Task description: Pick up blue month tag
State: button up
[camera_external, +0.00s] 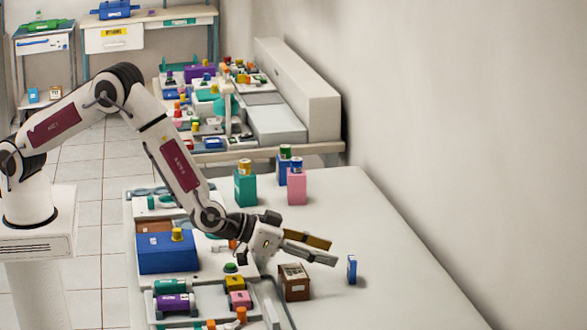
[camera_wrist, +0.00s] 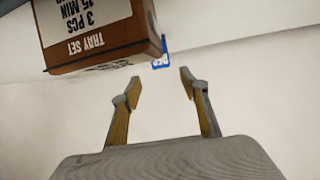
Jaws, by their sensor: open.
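The blue month tag (camera_external: 351,269) stands upright on the white table at the right, a small blue block with a white side edge. In the wrist view the blue tag (camera_wrist: 161,60) shows just beyond the fingertips, partly hidden by a brown box, with white letters that read upside down. My gripper (camera_external: 333,252) is open and empty, its two fingers pointing right toward the tag, above the table and short of it. In the wrist view the fingers (camera_wrist: 160,80) are spread with a clear gap between them.
The brown "TRAY SET" box (camera_external: 294,282) stands just left of the tag, below my gripper; it looms close in the wrist view (camera_wrist: 95,28). A blue box (camera_external: 167,253) and tray items are at left. The table right of the tag is clear.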

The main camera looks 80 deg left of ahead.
aim_at(349, 259)
dwell(0.3)
jog(key=shift+x, duration=2.6)
jog(key=shift+a+f, duration=0.1)
jog(key=shift+a, duration=0.05)
jog(key=c, duration=1)
